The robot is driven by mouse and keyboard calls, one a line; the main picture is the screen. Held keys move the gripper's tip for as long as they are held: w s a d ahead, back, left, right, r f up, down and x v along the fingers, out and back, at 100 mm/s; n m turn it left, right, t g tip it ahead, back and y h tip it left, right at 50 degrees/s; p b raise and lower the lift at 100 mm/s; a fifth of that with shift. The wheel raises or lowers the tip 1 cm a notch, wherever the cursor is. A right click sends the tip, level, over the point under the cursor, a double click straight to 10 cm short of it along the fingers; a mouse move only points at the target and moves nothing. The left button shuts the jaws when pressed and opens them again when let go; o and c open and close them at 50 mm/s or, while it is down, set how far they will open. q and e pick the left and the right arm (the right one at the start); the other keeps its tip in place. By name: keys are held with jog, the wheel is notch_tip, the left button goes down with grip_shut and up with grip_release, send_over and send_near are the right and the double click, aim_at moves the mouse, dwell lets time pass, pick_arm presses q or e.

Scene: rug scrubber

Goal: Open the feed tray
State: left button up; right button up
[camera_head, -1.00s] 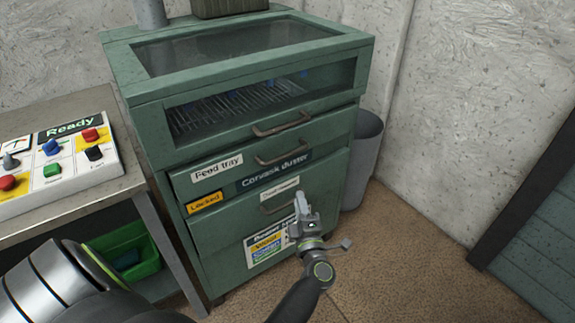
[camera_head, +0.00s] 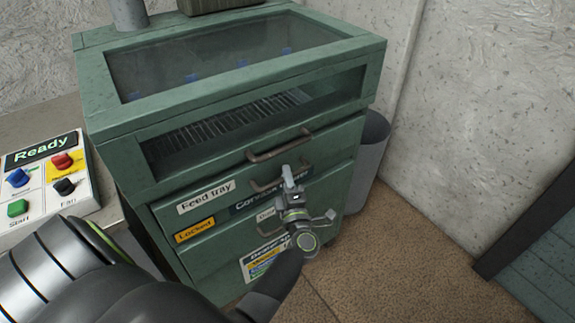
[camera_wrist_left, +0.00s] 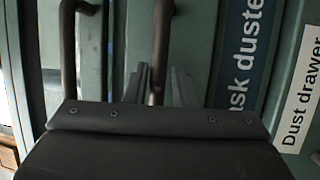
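The green cabinet (camera_head: 140,205) carries a "Feed tray" label (camera_head: 206,197). Its upper bar handle (camera_head: 262,156) is just under the glass window, and a second bar handle (camera_head: 262,186) is lower, by the "duster" label. The cabinet fronts look shut. My left gripper (camera_head: 289,178) is at the right part of the second handle and hides some of it. In the left wrist view, the fingers (camera_wrist_left: 158,84) are a little apart, with the second handle (camera_wrist_left: 161,40) running between them; the upper handle (camera_wrist_left: 68,45) lies outside, to the left. Contact cannot be told. My right gripper is not in view.
A control panel (camera_head: 45,185) with a "Ready" sign and coloured knobs stands on a table at the left. A grey bin (camera_head: 368,160) is right of the cabinet. A "Locked" label (camera_head: 195,230) is on the lower front. Floor at the right is clear.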

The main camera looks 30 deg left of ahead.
pick_arm(q)
jog(key=shift+w+a+r, duration=0.1)
jog(key=shift+w+a, duration=0.05)
jog(key=shift+w, duration=0.05)
jog(key=shift+s, duration=0.1)
grip_shut()
